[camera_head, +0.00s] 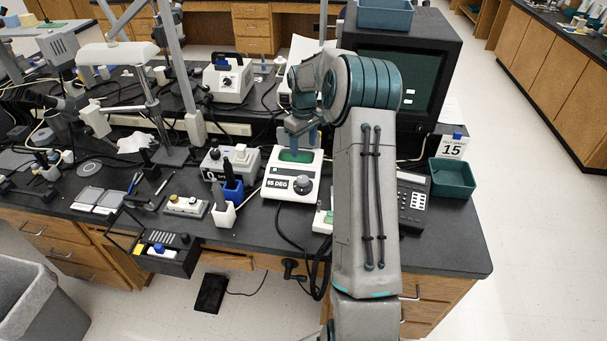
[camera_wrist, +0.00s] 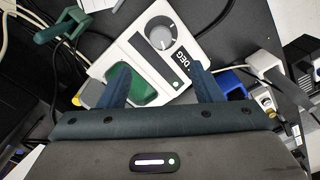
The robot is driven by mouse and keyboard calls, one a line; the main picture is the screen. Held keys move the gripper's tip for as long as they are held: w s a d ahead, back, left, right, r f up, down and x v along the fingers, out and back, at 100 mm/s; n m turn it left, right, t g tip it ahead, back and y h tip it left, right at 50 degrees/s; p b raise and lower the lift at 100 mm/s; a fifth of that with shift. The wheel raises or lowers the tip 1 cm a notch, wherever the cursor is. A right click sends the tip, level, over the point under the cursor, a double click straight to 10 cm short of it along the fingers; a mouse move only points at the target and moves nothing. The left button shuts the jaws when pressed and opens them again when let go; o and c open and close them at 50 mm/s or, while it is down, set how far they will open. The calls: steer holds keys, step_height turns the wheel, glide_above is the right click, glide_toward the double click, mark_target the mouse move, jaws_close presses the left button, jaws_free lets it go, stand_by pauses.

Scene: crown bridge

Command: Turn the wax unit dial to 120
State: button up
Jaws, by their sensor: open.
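The wax unit is a white box (camera_head: 276,187) with a green wax well (camera_head: 296,155) at its back and a dark dial (camera_head: 302,185) at its front right. A black label beside the dial shows a two-digit number and "DEG"; the first digit is hard to read. In the wrist view the dial (camera_wrist: 160,33) is grey with a white mark and stands beyond my fingertips. My gripper (camera_head: 301,137) is above the back of the unit, over the green well. Its two blue fingers (camera_wrist: 160,70) are spread and empty, apart from the dial.
A monitor (camera_head: 405,85), a green tray (camera_head: 452,178) and a keypad (camera_head: 411,205) are to the right. Cables run along the bench front.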

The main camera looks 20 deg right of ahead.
mark_target(303, 179)
step_height(303, 179, down, 13)
steer(key=p, duration=0.2)
steer(key=shift+f+p, duration=0.2)
steer(key=shift+p, duration=0.15)
steer(key=c, duration=1)
steer(key=shift+f, duration=0.1)
